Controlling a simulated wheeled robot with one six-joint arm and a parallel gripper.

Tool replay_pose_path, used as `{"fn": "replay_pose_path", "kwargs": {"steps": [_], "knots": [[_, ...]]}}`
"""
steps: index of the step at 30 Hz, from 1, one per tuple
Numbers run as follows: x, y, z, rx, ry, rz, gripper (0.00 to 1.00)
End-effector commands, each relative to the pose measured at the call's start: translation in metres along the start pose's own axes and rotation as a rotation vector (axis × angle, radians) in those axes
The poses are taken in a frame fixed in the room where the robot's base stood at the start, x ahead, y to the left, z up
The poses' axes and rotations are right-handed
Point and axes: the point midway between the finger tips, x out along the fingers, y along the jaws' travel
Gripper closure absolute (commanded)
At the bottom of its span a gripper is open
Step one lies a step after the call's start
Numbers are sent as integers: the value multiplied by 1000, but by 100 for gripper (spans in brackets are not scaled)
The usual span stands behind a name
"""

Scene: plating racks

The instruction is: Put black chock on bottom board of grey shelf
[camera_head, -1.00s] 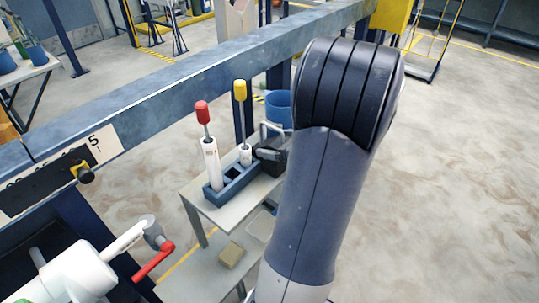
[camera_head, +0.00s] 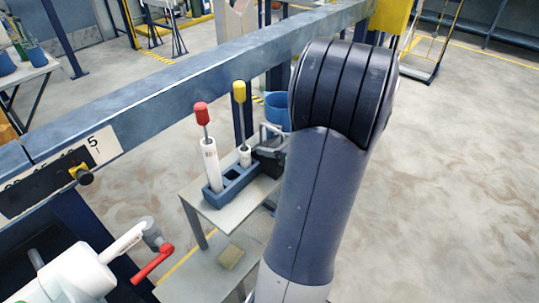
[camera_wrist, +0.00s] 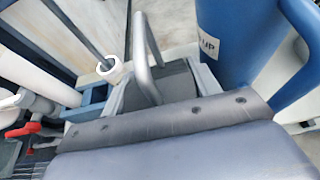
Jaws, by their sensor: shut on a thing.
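In the head view my arm covers most of the gripper, and a dark block (camera_head: 270,162) shows at the arm's left edge. The grey shelf (camera_head: 232,216) has a top board and a lower bottom board (camera_head: 195,278). The held chock is around top-board height, beside the rack; I cannot tell whether it touches anything.
A blue rack (camera_head: 236,188) on the top board holds a red-handled tool (camera_head: 209,150) and a yellow-handled tool (camera_head: 240,100). A tan block (camera_head: 231,257) lies on the bottom board. A blue beam crosses above.

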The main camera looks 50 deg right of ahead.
Motion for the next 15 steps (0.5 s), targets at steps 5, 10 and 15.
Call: {"fn": "replay_pose_path", "kwargs": {"steps": [5,10,15], "knots": [[0,0,0,1,0,0,81],[0,0,0,1,0,0,95],[0,0,1,0,-2,-1,100]]}}
